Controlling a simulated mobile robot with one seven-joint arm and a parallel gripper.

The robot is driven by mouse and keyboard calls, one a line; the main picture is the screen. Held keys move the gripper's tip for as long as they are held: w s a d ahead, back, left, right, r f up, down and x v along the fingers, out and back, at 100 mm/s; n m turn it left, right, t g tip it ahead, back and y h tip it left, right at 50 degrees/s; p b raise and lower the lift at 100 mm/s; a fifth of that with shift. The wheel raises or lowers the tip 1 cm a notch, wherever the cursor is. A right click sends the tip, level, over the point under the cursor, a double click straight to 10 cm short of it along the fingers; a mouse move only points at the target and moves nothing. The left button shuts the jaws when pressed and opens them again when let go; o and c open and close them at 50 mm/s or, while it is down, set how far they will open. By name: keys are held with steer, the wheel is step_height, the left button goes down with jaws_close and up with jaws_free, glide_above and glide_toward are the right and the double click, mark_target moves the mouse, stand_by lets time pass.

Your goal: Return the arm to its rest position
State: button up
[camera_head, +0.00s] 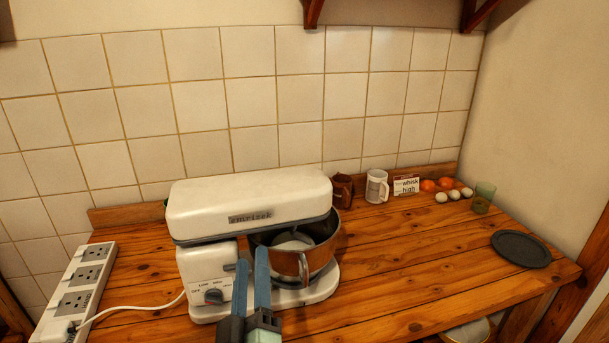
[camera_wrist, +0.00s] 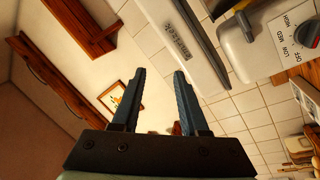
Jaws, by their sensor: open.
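My gripper (camera_head: 251,290) shows at the bottom of the head view, its two blue-grey fingers pointing up in front of the stand mixer (camera_head: 250,205). In the wrist view, my gripper (camera_wrist: 160,98) has its fingers spread apart with nothing between them. The mixer's white head and dial show at the upper right of the wrist view (camera_wrist: 188,45). The rest of my arm is out of view in the head view.
The mixer's metal bowl (camera_head: 320,255) is just behind my fingers. A power strip (camera_head: 78,290) lies at left. A white mug (camera_head: 377,186), eggs, tomatoes and a glass (camera_head: 483,198) line the back right. A dark plate (camera_head: 521,248) lies at right. The wooden counter (camera_head: 420,260) between is clear.

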steer(key=s+d+r+m+t+h, duration=0.1)
steer(key=d+r+m+t, duration=0.15)
steer(key=r, duration=0.75)
steer(key=s+d+r+m+t+h, duration=0.1)
steer(key=d+r+m, duration=0.2)
steer(key=r, duration=0.8)
steer(key=s+d+r+m+t+p, duration=0.1)
steer(key=s+r+m, duration=0.1)
steer(key=s+r, duration=0.4)
steer(key=s+d+r+m+t, duration=0.1)
steer(key=s+r, duration=0.5)
steer(key=r, duration=0.6)
steer(key=shift+s+d+m+t+p, duration=0.25)
steer(key=shift+d+m+t+p, duration=0.1)
steer(key=shift+m+t, duration=0.4)
